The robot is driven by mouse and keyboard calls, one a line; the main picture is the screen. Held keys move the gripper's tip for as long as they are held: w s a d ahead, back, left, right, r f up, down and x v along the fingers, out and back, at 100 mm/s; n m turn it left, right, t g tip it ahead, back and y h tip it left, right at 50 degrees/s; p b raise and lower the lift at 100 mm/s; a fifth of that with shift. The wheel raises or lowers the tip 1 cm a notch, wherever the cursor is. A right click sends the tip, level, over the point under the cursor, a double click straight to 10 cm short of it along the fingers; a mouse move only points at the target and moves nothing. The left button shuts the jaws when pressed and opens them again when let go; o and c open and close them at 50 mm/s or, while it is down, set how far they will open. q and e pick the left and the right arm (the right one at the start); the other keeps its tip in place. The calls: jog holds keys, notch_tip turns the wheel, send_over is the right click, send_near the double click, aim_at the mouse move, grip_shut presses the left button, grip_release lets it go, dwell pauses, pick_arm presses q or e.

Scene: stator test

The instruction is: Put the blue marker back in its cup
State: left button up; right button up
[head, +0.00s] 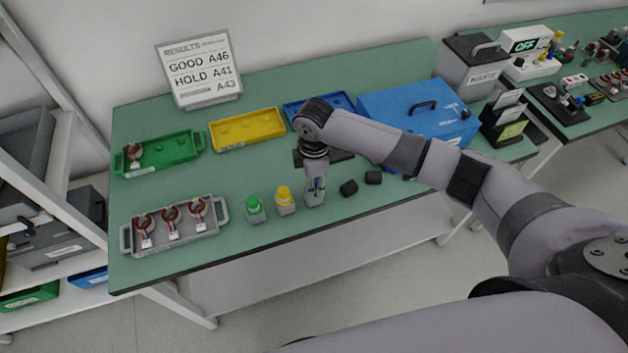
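My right gripper (316,184) points straight down over the third small grey cup (314,200), at the right end of a row near the table's front edge. A small bit of the blue marker (317,182) shows between its fingers, right at the cup. The fingers hide most of the marker and the cup's mouth. I cannot tell whether the fingers press on it or stand apart. The green marker (252,202) and the yellow marker (284,193) stand in the cups to the left. My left gripper is not in view.
Two black blocks (349,188) lie just right of the cup. A grey tray (209,228) with several stators is at left. Green (192,140), yellow (247,130) and blue (327,97) trays, a blue case (400,100) and a results sign (200,70) stand behind.

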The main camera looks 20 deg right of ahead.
jog(key=o, duration=0.3)
jog(key=shift+r, duration=0.1)
jog(key=shift+r, duration=0.3)
notch_tip(320, 180, up, 12)
jog(key=b, duration=0.1)
jog(key=shift+b, duration=0.35)
